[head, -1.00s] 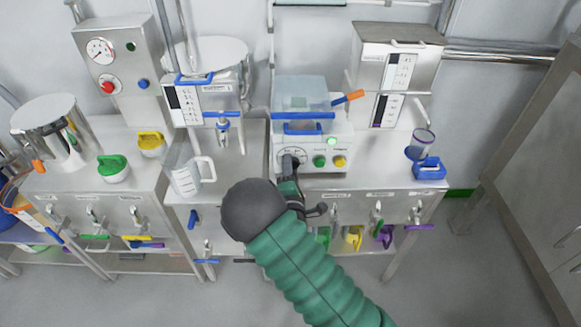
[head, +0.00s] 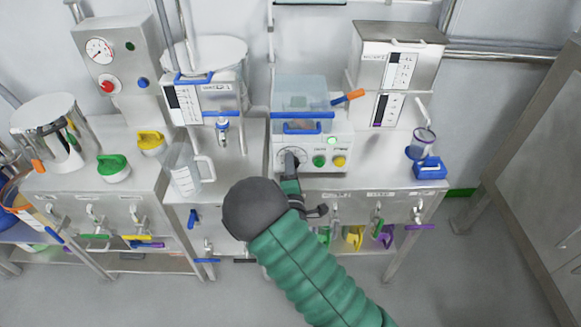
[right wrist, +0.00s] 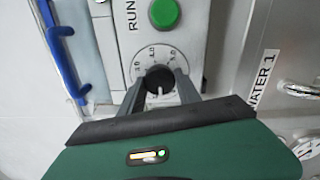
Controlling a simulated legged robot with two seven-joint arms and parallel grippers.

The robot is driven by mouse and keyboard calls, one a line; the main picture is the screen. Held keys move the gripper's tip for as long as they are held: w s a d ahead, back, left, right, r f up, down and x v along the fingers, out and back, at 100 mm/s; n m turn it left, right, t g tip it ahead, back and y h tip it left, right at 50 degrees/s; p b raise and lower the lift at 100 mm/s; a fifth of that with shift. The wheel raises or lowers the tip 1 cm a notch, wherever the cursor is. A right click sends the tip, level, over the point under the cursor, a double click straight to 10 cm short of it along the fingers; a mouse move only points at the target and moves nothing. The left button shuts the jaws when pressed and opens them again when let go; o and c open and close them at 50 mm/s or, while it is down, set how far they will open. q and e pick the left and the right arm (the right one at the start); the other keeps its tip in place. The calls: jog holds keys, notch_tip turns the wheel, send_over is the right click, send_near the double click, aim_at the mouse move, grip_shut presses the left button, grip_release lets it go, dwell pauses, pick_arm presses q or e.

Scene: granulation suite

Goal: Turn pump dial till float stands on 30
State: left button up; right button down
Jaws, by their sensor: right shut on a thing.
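The pump (head: 310,160) is a white box with a clear-sided top and blue handles on the middle bench. Its dial is a round black knob (right wrist: 160,80) with a white mark pointing toward the bottom of the right wrist view, on a pale scale (right wrist: 158,56) with figures. My right gripper (right wrist: 159,88) is shut on the knob, one finger on each side. My left gripper is not in view.
Green (head: 319,161) and yellow (head: 340,161) buttons sit right of the dial, with a lit green lamp (head: 331,141) above. A clear cup on a blue base (head: 430,170) stands to the right. A clear jug (head: 185,178) stands to the left. Valve handles hang below the bench edge.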

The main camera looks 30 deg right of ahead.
jog(key=m, duration=0.4)
jog(key=shift+s+d+f+b, duration=0.15)
jog(key=shift+f+b, duration=0.05)
jog(key=shift+b, duration=0.2)
jog(key=m+b, duration=0.1)
jog(key=m, duration=0.3)
jog(key=shift+f+m, duration=0.1)
jog(key=shift+m, duration=0.3)
jog(key=m+b, duration=0.1)
jog(key=m, duration=0.2)
jog(key=shift+f+m+b, duration=0.15)
jog(key=shift+m+b, duration=0.15)
jog(key=shift+b, duration=0.1)
jog(key=m+b, duration=0.2)
jog(key=m, duration=0.2)
jog(key=shift+m, duration=0.3)
jog(key=m+b, duration=0.5)
jog(key=m, duration=0.1)
jog(key=shift+f, duration=0.1)
jog(key=m+b, duration=0.3)
jog(key=shift+m, duration=0.4)
jog(key=shift+a+m+b, duration=0.2)
jog(key=shift+m+b, duration=1.2)
jog(key=shift+m, duration=0.4)
jog(key=shift+r, duration=0.2)
